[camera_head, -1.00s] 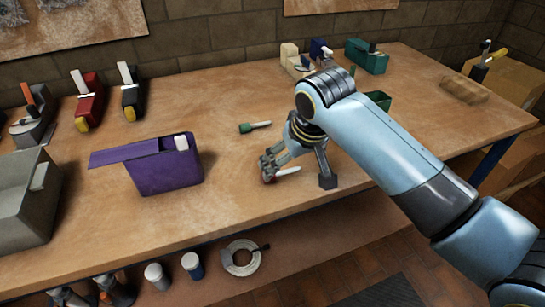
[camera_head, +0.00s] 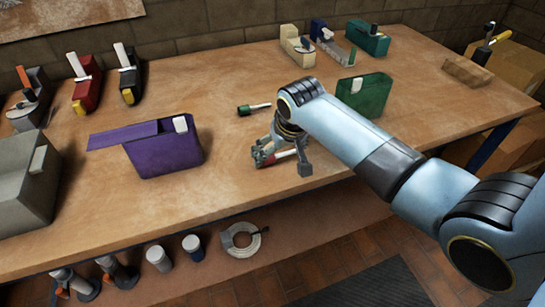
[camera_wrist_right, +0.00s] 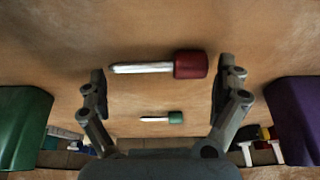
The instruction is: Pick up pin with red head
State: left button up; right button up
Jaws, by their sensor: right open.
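The pin with the red head (camera_wrist_right: 190,65) lies on its side on the workbench, its pale shaft pointing left in the right wrist view. In the head view its pale shaft (camera_head: 285,155) shows between the fingers, and its head is partly hidden by one finger. My right gripper (camera_head: 284,163) is open above the bench with the pin between its fingers; in the wrist view the fingers (camera_wrist_right: 162,72) stand apart at the pin's two ends. A similar pin with a green head (camera_wrist_right: 175,117) lies near it, also seen in the head view (camera_head: 254,108). My left gripper is not in view.
A purple box (camera_head: 166,157) with an open lid stands left of the gripper, and a green box (camera_head: 364,94) stands behind right. A grey box (camera_head: 25,190) is at far left. The bench front edge is close.

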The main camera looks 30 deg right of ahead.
jog(key=shift+s, duration=0.1)
jog(key=c, duration=1.5)
jog(key=shift+s, duration=0.15)
grip_shut()
